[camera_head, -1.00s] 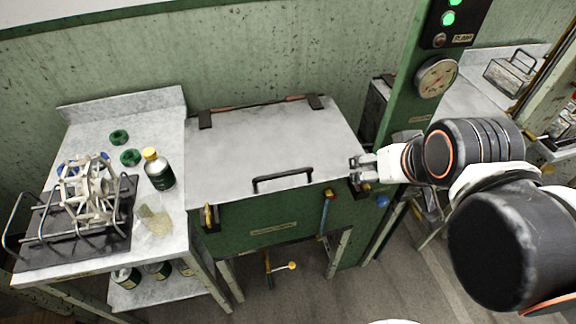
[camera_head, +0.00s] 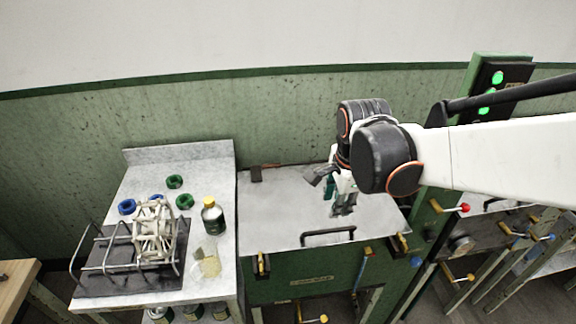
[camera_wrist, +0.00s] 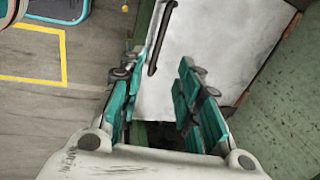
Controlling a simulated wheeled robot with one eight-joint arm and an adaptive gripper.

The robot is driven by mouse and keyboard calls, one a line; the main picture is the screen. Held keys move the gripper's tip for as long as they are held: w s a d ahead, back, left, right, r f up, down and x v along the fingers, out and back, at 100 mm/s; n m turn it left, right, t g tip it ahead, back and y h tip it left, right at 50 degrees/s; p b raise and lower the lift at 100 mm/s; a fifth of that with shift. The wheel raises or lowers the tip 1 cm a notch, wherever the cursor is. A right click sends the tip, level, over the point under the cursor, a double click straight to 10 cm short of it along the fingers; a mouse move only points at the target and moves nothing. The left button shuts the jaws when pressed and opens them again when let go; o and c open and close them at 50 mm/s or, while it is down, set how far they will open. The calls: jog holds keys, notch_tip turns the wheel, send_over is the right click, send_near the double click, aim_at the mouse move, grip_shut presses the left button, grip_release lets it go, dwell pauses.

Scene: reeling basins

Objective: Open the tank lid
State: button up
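The tank lid (camera_head: 275,205) is a flat grey metal plate lying closed on the green tank (camera_head: 318,276). Its dark bar handle (camera_head: 328,237) stands near the front edge. In the wrist view the lid (camera_wrist: 215,50) fills the middle, with the handle (camera_wrist: 161,38) left of centre. My gripper (camera_head: 342,205) is above the right part of the lid, behind the handle and apart from it. In the wrist view my gripper (camera_wrist: 155,85) has its teal fingers spread, with nothing between them. Yellow-topped latches sit at the tank's front left (camera_head: 262,263) and front right (camera_head: 400,243).
A side table (camera_head: 115,205) on the left holds a rack (camera_head: 90,262) with a white reel (camera_head: 154,232), a dark bottle (camera_head: 212,217) and several rings. A green post with a lit panel (camera_head: 497,88) stands right. The wall closes off the back.

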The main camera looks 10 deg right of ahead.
aim_at(326, 230)
jog(key=b+x, duration=0.1)
jog(key=x, duration=0.3)
jog(key=b+x, duration=0.1)
jog(key=x, duration=0.4)
jog(key=b+x, duration=0.2)
jog(key=x, duration=0.3)
jog(key=shift+a, duration=0.3)
jog(key=shift+c, duration=0.5)
jog(key=shift+m, duration=0.3)
grip_shut()
